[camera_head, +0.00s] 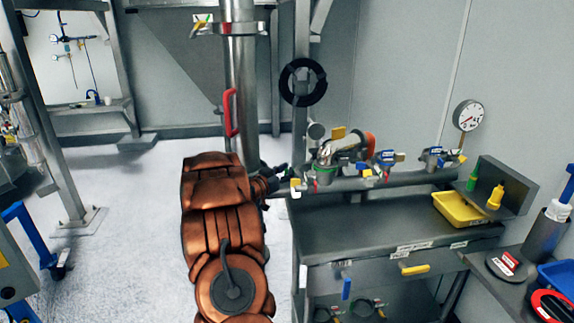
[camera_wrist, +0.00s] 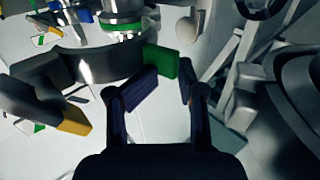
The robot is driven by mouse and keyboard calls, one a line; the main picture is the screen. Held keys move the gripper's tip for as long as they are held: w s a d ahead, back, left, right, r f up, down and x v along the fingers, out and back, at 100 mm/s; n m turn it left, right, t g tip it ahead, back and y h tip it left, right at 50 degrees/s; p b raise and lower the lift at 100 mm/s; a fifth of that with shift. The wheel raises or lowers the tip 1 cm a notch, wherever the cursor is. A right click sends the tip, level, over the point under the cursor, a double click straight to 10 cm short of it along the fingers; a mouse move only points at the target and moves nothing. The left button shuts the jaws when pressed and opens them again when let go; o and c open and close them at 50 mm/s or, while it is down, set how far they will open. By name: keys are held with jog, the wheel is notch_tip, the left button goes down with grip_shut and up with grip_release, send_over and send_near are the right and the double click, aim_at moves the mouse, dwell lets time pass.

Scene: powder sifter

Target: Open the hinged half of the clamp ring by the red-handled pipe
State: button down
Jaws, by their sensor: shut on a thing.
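The metal pipe with the red handle (camera_head: 230,113) stands upright left of centre in the head view. In the wrist view a dark curved clamp ring (camera_wrist: 95,64) lies around a metal fitting with a green band (camera_wrist: 123,27). A green tab (camera_wrist: 161,61) sits at the ring's right end. A dark bar with a yellow end (camera_wrist: 74,120) is at the lower left; whether it belongs to the ring is unclear. In the head view my gripper (camera_head: 277,178) is beside the pipe's foot, where my arm hides much.
A dark bench (camera_head: 390,232) with valves and a horizontal pipe (camera_head: 350,183) stands to the right. A yellow tray (camera_head: 444,207) and a gauge (camera_head: 467,116) are farther right. A black handwheel (camera_head: 303,82) hangs beside the pipe.

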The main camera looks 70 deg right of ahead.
jog(key=shift+s+f+g, duration=0.15)
jog(key=shift+f+g, duration=0.15)
jog(key=shift+f, duration=0.15)
jog(key=c, duration=1.2)
grip_release()
jog(key=shift+d, duration=0.2)
jog(key=shift+p, duration=0.3)
jog(key=shift+r, duration=0.2)
jog(key=v, duration=1.2)
